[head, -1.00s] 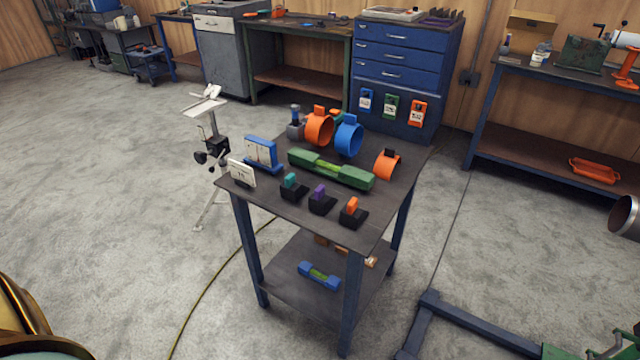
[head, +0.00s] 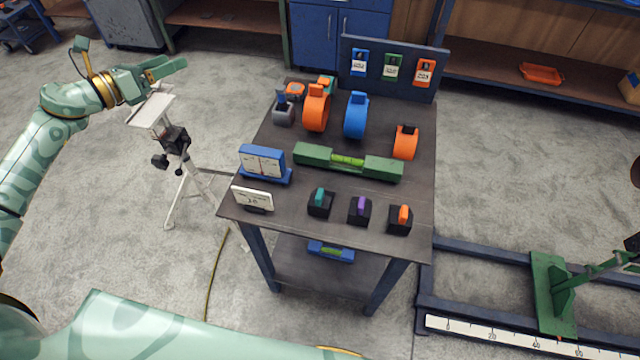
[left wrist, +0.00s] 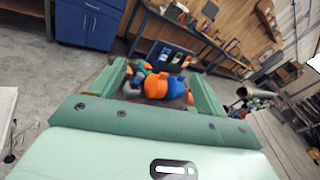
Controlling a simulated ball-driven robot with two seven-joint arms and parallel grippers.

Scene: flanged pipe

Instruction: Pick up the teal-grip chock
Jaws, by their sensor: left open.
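The teal-grip chock (head: 320,201) has a black base and a teal upright grip. It stands on the front part of the table (head: 290,205) in the head view, leftmost in a row with a purple-grip chock (head: 359,209) and an orange-grip chock (head: 401,218). My left gripper (head: 172,68) is open and empty, up beyond the table's left side, well away from the chock. In the left wrist view its two green fingers (left wrist: 160,88) stand apart, with the rings on the table behind them. The chocks do not show clearly there. My right gripper is not in view.
A green level (head: 347,162) lies across the table behind the chocks. A blue gauge (head: 264,163) and a white card (head: 252,197) stand left of the teal-grip chock. Orange and blue rings (head: 356,115) stand at the back. A tripod stand (head: 172,145) is left of the table.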

